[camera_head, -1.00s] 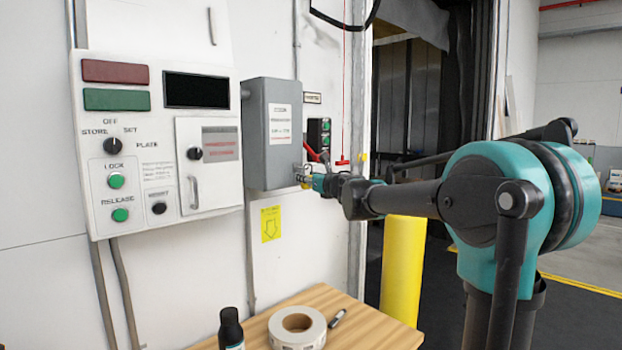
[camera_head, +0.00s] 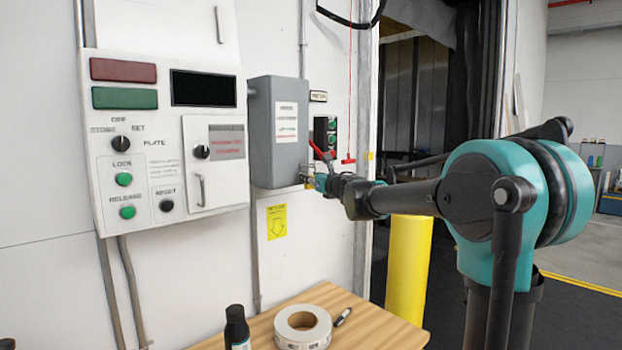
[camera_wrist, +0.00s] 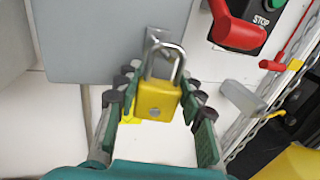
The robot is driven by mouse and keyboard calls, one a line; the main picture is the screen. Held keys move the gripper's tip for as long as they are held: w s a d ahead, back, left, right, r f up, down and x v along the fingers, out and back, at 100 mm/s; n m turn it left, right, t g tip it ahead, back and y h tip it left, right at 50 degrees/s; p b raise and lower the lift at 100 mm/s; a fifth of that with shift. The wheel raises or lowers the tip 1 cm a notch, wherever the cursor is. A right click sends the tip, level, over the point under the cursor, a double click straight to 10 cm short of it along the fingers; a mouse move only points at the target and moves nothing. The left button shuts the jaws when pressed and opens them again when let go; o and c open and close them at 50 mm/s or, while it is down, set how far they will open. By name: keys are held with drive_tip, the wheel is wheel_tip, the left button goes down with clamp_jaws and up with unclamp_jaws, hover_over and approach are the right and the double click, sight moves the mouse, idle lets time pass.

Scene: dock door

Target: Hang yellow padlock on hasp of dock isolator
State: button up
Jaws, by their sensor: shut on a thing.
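The yellow padlock (camera_wrist: 157,99) sits upright between the fingers of my gripper (camera_wrist: 160,88), which is shut on its body. Its silver shackle (camera_wrist: 167,50) points up and overlaps the small metal hasp (camera_wrist: 152,36) at the lower edge of the grey isolator box (camera_wrist: 100,40). I cannot tell whether the shackle passes through the hasp or lies in front of it, nor whether it is open. In the head view my gripper (camera_head: 313,182) is at the lower right corner of the isolator (camera_head: 263,135). The padlock is too small there to make out.
A red handle (camera_wrist: 237,28) beside a green STOP button is close at upper right in the wrist view. A white control panel (camera_head: 148,160) is left of the isolator. A wooden table (camera_head: 375,325) holds a tape roll (camera_head: 302,326), a black bottle (camera_head: 237,328) and a marker.

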drive_tip(key=o, duration=1.3)
drive_tip(key=v, duration=1.2)
drive_tip(key=s+d+f+m+t+h, duration=0.1)
drive_tip(key=d+f+m+h, duration=0.3)
drive_tip(key=d+m, duration=0.35)
drive_tip(key=s+d+f+m+t+h, duration=0.1)
drive_tip(key=d+f+m+h, duration=0.25)
drive_tip(key=d+m, duration=0.35)
drive_tip(key=s+d+f+m+g+h, duration=0.2)
drive_tip(key=s+d+f+m+h, duration=0.15)
drive_tip(key=f+m, duration=0.25)
drive_tip(key=s+d+f+m+g+h, duration=0.2)
drive_tip(key=s+d+f+m, duration=0.15)
drive_tip(key=f+m, duration=0.35)
drive_tip(key=s+a+f+m+g+y, duration=0.1)
drive_tip(key=s+f+m+g, duration=0.2)
drive_tip(key=s+f, duration=0.5)
drive_tip(key=s+a+f+m+g+y, duration=0.1)
drive_tip(key=s+f+m+g, duration=0.2)
drive_tip(key=s+f+m, duration=0.3)
drive_tip(key=s+a+f+m+g+y, duration=0.1)
drive_tip(key=s+f+m, duration=0.4)
drive_tip(key=s+f, duration=0.5)
drive_tip(key=shift+s+a+f+m+g+y, duration=0.15)
drive_tip(key=shift+g+y, duration=0.1)
drive_tip(key=shift+g, duration=0.35)
drive_tip(key=shift+a+f+m+g+y, duration=0.1)
drive_tip(key=shift+a+g+y, duration=0.15)
drive_tip(key=shift+g, duration=0.35)
